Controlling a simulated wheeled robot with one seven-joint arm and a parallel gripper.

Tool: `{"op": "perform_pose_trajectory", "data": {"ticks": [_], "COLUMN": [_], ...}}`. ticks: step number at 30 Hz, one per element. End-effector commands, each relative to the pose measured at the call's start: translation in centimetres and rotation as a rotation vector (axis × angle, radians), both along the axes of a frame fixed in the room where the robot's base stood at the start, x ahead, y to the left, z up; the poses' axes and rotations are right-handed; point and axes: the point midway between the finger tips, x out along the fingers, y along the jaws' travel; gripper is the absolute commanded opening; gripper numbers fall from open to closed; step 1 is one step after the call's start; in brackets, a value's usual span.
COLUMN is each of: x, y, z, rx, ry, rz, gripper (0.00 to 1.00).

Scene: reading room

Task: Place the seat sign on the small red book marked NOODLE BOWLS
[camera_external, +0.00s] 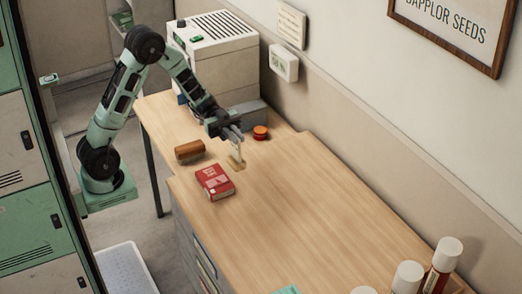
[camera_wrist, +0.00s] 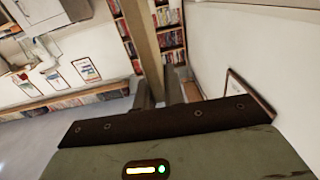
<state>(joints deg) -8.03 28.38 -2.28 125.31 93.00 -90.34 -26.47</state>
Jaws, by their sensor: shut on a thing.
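The small red book (camera_external: 215,183) lies flat on the wooden desk, its cover with pale lettering too small to read fully. The seat sign (camera_external: 237,159), a pale upright piece with a tan base, is just behind and right of the book. My gripper (camera_external: 234,138) points down and is shut on the sign's upper part. The sign is beside the book, not over it; I cannot tell whether its base touches the desk. In the wrist view a tan strip (camera_wrist: 144,42), likely the sign, runs up between my two fingers (camera_wrist: 159,92).
A brown roll-shaped object (camera_external: 190,150) lies left of the sign. A round orange-red object (camera_external: 260,132) sits behind it. A large grey-white machine (camera_external: 217,50) stands at the far end. White-capped containers (camera_external: 447,254) stand at the near right. The desk's middle (camera_external: 300,205) is clear.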

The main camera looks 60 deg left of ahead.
Motion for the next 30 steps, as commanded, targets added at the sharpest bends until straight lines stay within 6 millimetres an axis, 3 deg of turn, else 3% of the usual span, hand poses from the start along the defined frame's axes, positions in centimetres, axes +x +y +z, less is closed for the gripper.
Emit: {"op": "perform_pose_trajectory", "data": {"ticks": [1,3,9,11,19,30], "x": [-0.9,-2.2,-4.6,-4.9,-5.1,-5.0], "y": [1.9,3.8,6.8,7.1,7.2,7.2], "z": [0.3,0.5,0.8,0.5,-4.2,-7.9], "rx": [0.000,0.000,0.000,0.000,-0.001,-0.001], "ry": [0.000,0.001,0.000,0.002,0.004,0.003], "rz": [-0.003,-0.019,-0.049,-0.053,-0.057,-0.056], "gripper": [0.00,0.00,0.00,0.00,0.00,0.00]}}
